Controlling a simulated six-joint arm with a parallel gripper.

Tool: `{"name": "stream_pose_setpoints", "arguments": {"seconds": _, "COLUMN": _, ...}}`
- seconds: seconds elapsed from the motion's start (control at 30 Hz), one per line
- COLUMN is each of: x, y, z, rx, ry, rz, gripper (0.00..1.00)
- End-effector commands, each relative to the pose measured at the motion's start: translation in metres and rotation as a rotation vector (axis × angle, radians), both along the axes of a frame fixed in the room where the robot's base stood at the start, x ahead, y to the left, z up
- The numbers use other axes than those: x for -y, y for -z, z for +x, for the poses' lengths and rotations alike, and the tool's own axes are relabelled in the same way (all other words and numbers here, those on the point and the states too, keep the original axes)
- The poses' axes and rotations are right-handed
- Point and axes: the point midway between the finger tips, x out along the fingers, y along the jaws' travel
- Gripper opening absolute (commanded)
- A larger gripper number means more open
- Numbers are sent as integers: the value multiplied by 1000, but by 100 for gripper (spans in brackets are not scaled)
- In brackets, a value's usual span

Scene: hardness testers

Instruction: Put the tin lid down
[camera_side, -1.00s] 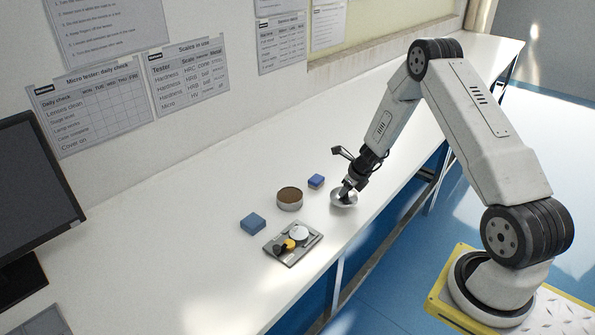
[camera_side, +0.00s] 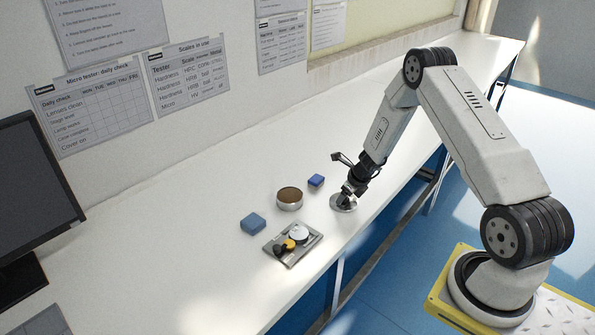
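The tin lid (camera_side: 341,204) is a shiny round metal disc at the front part of the white bench, right of the open tin. My gripper (camera_side: 347,193) points down at it, with its fingertips at the lid's middle. The fingers are small and partly merged with the lid, so I cannot tell whether they are shut on it. The lid looks flat and on or very near the bench top. The round tin (camera_side: 289,199) stands open with brown contents.
A blue block (camera_side: 253,224) and a smaller blue block (camera_side: 316,181) lie on either side of the tin. A grey tray (camera_side: 291,259) holds a white disc and yellow and black pieces. A monitor (camera_side: 35,200) stands at far left.

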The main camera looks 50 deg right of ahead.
Motion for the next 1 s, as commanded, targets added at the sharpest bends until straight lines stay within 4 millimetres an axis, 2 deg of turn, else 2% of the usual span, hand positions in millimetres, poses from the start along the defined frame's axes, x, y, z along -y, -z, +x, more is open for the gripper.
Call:
{"name": "stream_pose_setpoints", "arguments": {"seconds": 0.27, "x": 0, "y": -3, "z": 0, "rx": 0, "ry": 1, "rz": 0, "gripper": 69}}
{"name": "stream_pose_setpoints", "arguments": {"seconds": 0.47, "x": 0, "y": -12, "z": -3, "rx": 1, "ry": 0, "rz": -1, "gripper": 69}}
{"name": "stream_pose_setpoints", "arguments": {"seconds": 1.0, "x": 0, "y": -68, "z": -26, "rx": 2, "ry": 0, "rz": -1, "gripper": 69}}
